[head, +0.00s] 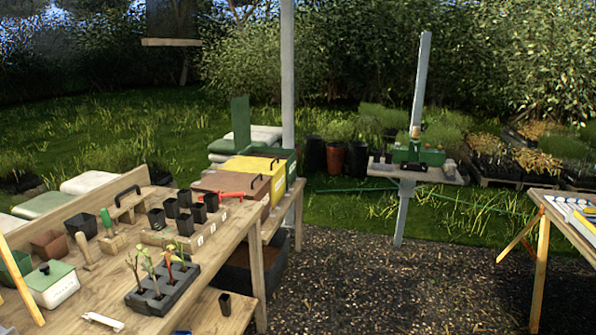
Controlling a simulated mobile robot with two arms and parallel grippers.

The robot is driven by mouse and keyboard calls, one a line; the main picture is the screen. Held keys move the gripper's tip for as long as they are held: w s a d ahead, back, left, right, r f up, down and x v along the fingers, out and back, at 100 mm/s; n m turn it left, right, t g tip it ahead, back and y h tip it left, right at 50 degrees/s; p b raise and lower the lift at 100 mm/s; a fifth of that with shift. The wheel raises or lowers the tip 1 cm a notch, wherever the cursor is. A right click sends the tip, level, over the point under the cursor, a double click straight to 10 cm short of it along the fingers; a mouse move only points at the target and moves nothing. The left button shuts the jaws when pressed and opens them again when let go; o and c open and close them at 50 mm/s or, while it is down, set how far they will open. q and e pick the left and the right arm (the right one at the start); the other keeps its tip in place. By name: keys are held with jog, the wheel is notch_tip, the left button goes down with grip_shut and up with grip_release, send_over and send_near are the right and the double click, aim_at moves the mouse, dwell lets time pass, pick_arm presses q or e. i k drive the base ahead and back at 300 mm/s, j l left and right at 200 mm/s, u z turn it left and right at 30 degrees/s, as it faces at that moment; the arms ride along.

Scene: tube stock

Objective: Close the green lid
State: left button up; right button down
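A green lid (240,122) stands raised and upright at the back of a row of bins near the picture's middle. It appears to belong to the green bin (290,161), the farthest in the row, whose opening is mostly hidden. In front of it, the yellow bin (278,188) and the brown bin have their lids down: a yellow lid (243,166) and a brown lid (232,182). Dark handles show on them. Neither of my grippers is in view.
The wooden bench (232,238) at the left holds black pots, a seedling tray (160,290) and a white box (52,288) with a green top. A grey post (288,70) rises behind the bins. Gravel (370,290) lies clear between this bench and the right table (560,218).

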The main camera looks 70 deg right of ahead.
aim_at(240, 106)
jog(key=i+l+z, duration=0.1)
jog(key=l+z, duration=0.3)
jog(key=i+l+z, duration=0.1)
jog(key=z, duration=0.35)
jog(key=i+l+z, duration=0.15)
jog(key=z, duration=0.25)
jog(key=l, duration=0.1)
